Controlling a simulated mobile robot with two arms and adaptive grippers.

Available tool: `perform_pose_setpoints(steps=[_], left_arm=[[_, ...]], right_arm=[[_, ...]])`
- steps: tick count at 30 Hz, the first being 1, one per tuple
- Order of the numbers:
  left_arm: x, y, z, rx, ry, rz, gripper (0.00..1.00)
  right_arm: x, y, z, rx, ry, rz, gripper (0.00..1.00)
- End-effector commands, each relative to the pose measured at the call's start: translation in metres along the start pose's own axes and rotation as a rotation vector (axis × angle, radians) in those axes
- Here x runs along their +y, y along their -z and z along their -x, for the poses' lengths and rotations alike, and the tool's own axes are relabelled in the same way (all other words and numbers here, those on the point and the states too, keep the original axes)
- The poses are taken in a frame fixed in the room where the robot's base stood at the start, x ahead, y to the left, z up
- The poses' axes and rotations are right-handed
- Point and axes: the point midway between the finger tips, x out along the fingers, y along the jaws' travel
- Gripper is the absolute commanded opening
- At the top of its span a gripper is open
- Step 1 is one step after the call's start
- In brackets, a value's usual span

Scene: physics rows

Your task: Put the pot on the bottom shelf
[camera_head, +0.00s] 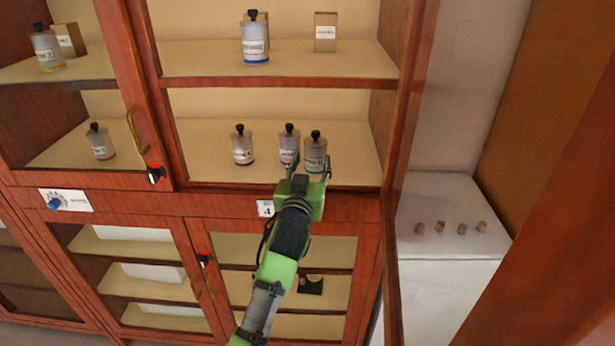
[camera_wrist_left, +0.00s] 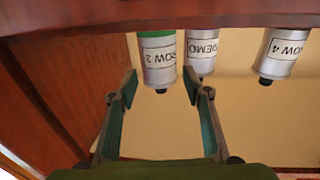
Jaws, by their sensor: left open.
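Several grey pots with black knobs stand upright in the open upper cabinet; which one the task means cannot be told. My left gripper (camera_head: 311,168) is open, at the right end of that cabinet's lower shelf (camera_head: 200,170). Its fingers line up either side of a pot with a green band (camera_head: 315,148). In the left wrist view, upside down, this pot (camera_wrist_left: 157,62) reads "ROW 2" and shows between the open fingertips (camera_wrist_left: 158,85); no contact can be made out. A "DEMO" pot (camera_head: 289,143) stands close to its left. A "ROW 4" pot (camera_head: 242,147) is farther left. My right gripper is not in view.
A blue-banded pot (camera_head: 255,40) and a small box (camera_head: 325,32) stand on the shelf above. A glass-fronted lower cabinet with shelves (camera_head: 240,283) is below. The cabinet's right side post (camera_head: 402,110) is near the gripper. A white block (camera_head: 450,255) bears several small brown pieces.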

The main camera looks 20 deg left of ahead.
Motion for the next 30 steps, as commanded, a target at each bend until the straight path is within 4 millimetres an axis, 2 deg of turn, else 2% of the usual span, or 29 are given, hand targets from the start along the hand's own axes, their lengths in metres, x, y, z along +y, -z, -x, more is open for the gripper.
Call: perform_pose_setpoints(steps=[3, 10, 15, 27, 30], left_arm=[[0.000, -0.002, 0.021, -0.001, -0.001, 0.003, 0.45], [0.001, -0.001, 0.046, 0.000, -0.001, 0.003, 0.45], [0.000, 0.000, 0.052, 0.000, -0.001, 0.002, 0.45], [0.000, 0.000, 0.052, -0.001, 0.000, 0.001, 0.45], [-0.002, -0.008, 0.055, -0.021, 0.002, -0.002, 0.45]], right_arm=[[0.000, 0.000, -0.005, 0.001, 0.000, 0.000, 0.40], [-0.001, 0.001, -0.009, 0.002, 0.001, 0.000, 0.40], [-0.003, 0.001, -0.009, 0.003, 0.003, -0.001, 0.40], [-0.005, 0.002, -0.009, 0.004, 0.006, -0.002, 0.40], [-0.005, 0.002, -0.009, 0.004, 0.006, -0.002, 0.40]])
